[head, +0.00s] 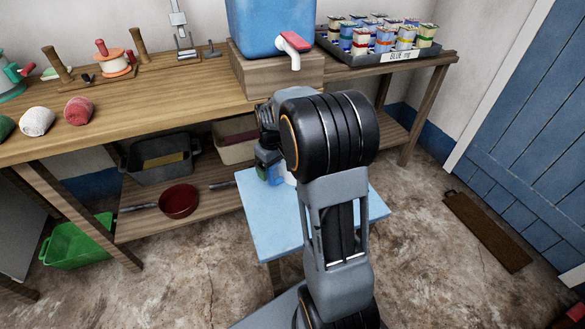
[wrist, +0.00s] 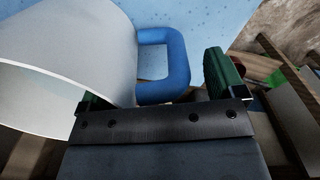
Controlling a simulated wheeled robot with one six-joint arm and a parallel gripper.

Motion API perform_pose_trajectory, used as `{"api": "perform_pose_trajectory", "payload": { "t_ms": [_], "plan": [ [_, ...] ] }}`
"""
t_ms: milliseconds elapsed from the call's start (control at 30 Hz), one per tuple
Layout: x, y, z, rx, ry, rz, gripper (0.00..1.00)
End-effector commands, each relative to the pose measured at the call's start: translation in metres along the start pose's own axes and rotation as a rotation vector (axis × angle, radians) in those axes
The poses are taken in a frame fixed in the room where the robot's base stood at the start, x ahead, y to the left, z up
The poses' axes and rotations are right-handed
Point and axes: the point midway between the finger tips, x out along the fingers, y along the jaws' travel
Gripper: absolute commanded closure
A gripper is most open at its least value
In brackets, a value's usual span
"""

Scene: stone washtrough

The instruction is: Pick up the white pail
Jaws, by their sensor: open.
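The white pail (wrist: 75,60) fills the left of the wrist view, its rim toward the camera. Its blue handle (wrist: 178,65) sticks out to the right, between my gripper's fingers. My gripper (wrist: 158,80) is open. Its right green finger stands beyond the handle with a small gap. The left finger is mostly hidden by the pail, so I cannot tell whether it touches. In the head view, my gripper (head: 268,165) is low over the light blue table (head: 258,225), and my arm hides most of the pail.
A green crate (head: 78,243) stands left.

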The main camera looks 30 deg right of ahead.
Motion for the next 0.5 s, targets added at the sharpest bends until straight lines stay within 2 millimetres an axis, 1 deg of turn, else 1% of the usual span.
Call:
{"api": "perform_pose_trajectory", "payload": {
  "t_ms": [33, 200, 267, 500],
  "plan": [
    [0.0027, 0.0000, -0.0001, 0.000, 0.001, 0.000, 0.11],
    [0.0016, 0.0001, 0.0000, 0.000, 0.001, 0.000, 0.11],
    [0.0016, 0.0001, 0.0000, 0.000, 0.001, 0.000, 0.16],
    [0.0015, -0.0002, 0.0000, 0.000, 0.000, 0.000, 0.39]
  ]
}}
